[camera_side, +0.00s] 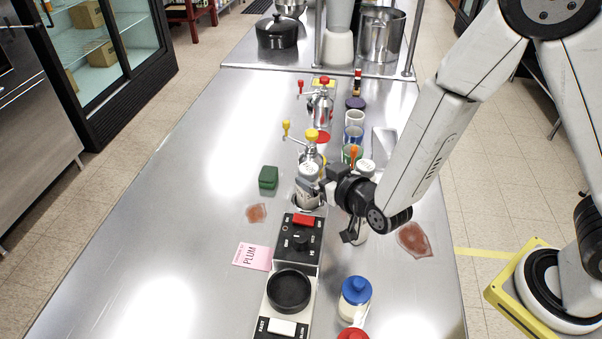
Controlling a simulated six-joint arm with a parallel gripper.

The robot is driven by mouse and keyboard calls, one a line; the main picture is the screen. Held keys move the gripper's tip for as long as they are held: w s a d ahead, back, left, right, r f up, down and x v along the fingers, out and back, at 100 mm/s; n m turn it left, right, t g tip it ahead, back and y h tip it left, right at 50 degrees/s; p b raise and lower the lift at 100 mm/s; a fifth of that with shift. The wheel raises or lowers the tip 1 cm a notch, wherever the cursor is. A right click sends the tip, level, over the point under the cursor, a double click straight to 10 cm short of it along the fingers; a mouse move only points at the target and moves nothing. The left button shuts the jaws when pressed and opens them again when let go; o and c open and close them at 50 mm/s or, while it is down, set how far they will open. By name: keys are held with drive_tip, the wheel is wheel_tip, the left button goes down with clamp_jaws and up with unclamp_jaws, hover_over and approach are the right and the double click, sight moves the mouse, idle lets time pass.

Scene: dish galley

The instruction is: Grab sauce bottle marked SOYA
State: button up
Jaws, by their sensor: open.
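No label that I can read says SOYA, so I cannot tell which bottle it is. A bottle with a pale, marked cap (308,172) stands just left of my gripper (322,190), close to its fingers. Another pale, marked cap (366,167) shows behind my wrist, its body mostly hidden. A bottle with a blue cap (356,290) stands nearer the camera, and a red cap (352,334) is cut off at the bottom edge. My gripper is open and low over the counter; whether its fingers surround the bottle is unclear.
A black-and-white device (302,238) and a scale-like unit (289,290) stand in front. Crank-handled dispensers (312,136) and several jars (354,118) line up behind. A green box (268,178), pink PLUM card (252,256) and reddish patches (413,240) lie around.

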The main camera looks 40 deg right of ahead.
sight(303, 167)
drive_tip(key=shift+x, duration=2.65)
drive_tip(key=shift+a, duration=0.2)
clamp_jaws()
drive_tip(key=shift+r, duration=0.1)
